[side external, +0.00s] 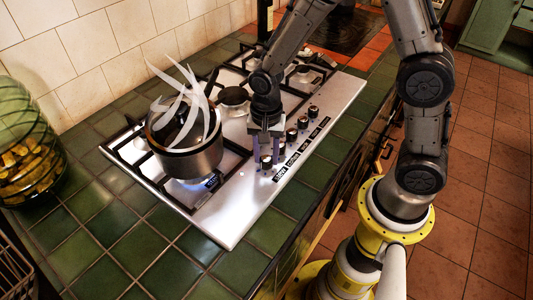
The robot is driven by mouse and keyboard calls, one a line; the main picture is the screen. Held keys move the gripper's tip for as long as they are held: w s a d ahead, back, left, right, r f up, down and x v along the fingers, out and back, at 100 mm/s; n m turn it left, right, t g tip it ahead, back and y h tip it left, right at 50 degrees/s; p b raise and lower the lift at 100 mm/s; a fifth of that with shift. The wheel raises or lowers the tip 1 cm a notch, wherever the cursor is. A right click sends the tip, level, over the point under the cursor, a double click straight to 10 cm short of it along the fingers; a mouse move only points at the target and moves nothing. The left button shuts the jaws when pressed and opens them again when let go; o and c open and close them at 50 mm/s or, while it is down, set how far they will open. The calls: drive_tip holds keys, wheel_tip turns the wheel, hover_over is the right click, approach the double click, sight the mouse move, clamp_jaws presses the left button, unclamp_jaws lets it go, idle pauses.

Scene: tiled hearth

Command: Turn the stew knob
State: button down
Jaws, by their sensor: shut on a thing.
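A row of black and silver knobs runs along the right side of the white hob (226,240), each with a small black label. The labels are too small to read surely, so I cannot tell for certain which is the stew knob. My gripper (266,157) points down at the end of the row nearest the camera. It is shut on the nearest knob (266,163), with one finger on each side. The fingers partly hide this knob and its neighbour.
A steel pot (188,158) with pale curved strips rising from it stands on the near burner, over a blue flame (212,182). Black grates (121,158) surround it. A glass jar (28,150) stands at left. Green tiled counter (150,265) is clear in front.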

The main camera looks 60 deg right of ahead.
sight(265, 158)
drive_tip(key=n, duration=0.4)
drive_tip(key=shift+w, duration=0.1)
drive_tip(key=n, duration=0.5)
drive_tip(key=shift+a, duration=0.1)
drive_tip(key=n, duration=0.4)
drive_tip(key=shift+n, duration=0.3)
drive_tip(key=shift+a+n, duration=0.1)
drive_tip(key=shift+n, duration=2.1)
drive_tip(key=shift+r, duration=0.1)
drive_tip(key=shift+c, duration=2.2)
unclamp_jaws()
wheel_tip(265, 158, up, 14)
